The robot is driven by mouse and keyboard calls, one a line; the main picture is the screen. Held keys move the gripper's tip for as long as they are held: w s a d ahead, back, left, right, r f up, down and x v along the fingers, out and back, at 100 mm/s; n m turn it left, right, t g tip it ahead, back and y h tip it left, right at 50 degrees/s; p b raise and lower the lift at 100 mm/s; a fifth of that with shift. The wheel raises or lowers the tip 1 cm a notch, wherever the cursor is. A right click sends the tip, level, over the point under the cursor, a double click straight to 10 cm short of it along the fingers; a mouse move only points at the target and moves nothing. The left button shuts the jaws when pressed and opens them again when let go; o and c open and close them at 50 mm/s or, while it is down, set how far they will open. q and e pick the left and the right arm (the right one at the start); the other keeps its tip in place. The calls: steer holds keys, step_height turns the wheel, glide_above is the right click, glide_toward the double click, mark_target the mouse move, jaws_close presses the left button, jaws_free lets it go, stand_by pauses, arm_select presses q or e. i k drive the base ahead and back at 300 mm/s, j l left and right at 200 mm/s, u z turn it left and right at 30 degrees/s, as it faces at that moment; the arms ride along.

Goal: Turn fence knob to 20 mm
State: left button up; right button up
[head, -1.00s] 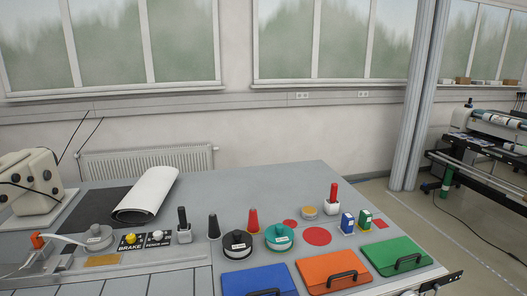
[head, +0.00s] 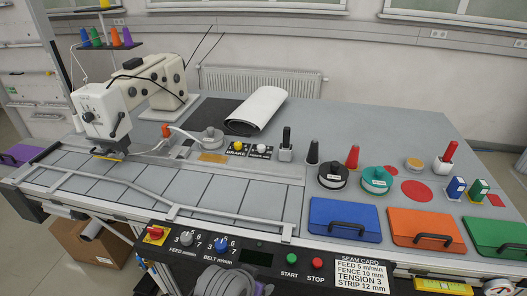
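The front panel carries a grey feed knob (head: 186,239) and a blue belt knob (head: 221,244), each with a number scale. A round grey part (head: 212,138) sits behind the rail; its marking is unreadable. The seam card (head: 359,274) reads feed 5 m/min, fence 10 mm, tension 3, strip 12 mm. No gripper fingers show.
Blue (head: 344,222), orange (head: 425,232) and green (head: 497,232) lidded bins line the table's right front. Black (head: 333,174) and green (head: 376,179) round pieces stand behind them. A curved rail (head: 130,196) crosses the front left. A white roll (head: 257,110) lies farther back.

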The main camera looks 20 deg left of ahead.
mark_target(261, 148)
steer(key=u, duration=0.8)
steer(key=i+j+u, duration=0.6)
steer(key=i+j, duration=0.55)
steer(key=j, duration=0.2)
